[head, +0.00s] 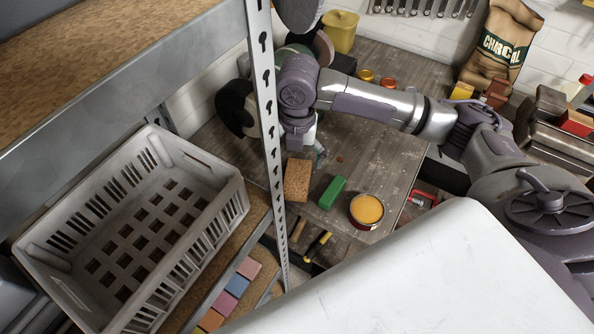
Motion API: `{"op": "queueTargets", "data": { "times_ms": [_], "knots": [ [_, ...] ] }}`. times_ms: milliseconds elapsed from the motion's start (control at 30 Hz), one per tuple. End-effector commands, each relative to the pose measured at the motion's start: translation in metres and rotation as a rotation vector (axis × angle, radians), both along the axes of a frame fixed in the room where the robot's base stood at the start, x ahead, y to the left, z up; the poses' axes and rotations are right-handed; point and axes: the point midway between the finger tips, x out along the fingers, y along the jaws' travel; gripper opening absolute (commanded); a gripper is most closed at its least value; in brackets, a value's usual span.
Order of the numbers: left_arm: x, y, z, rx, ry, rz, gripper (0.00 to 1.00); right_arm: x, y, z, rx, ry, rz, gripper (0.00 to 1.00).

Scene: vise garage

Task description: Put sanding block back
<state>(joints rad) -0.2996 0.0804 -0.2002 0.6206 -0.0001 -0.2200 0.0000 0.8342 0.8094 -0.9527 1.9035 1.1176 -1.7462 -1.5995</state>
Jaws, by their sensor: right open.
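A tan, speckled block (297,180), which looks like the sanding block, lies on the wooden workbench (385,165) just right of the perforated metal post. A green block (331,192) lies to its right. My right gripper (300,143) reaches in from the right over the bench and points down, just beyond the tan block. It is open; its fingertips are small and hard to make out, and I see nothing held in it. My left gripper is not in view.
Several coloured blocks (236,285) lie on a lower shelf. An open tin of yellow-orange content (367,210) sits near the bench's front edge. A charcoal bag (498,50) stands at the back.

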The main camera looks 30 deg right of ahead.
Motion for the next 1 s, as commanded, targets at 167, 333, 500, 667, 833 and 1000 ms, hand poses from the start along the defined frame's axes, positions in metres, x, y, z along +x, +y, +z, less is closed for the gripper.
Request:
{"op": "queueTargets", "data": {
  "times_ms": [167,333,500,667,833,1000],
  "knots": [
    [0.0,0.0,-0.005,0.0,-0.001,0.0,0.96,0.0,0.0,0.033,0.001,-0.004,0.001,0.89],
    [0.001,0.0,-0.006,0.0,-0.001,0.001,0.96,0.0,0.0,0.049,0.0,0.0,0.0,0.89],
    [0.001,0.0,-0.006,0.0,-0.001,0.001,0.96,0.0,0.0,0.052,0.001,0.001,0.0,0.89],
    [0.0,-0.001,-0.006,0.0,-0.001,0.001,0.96,0.0,0.0,0.052,0.001,0.001,0.0,0.89],
    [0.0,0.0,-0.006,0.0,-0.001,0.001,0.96,-0.001,0.0,0.052,0.001,0.001,0.0,0.89],
    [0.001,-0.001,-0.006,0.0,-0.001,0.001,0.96,-0.001,0.0,0.052,0.001,0.001,0.0,0.89]
  ]
}}
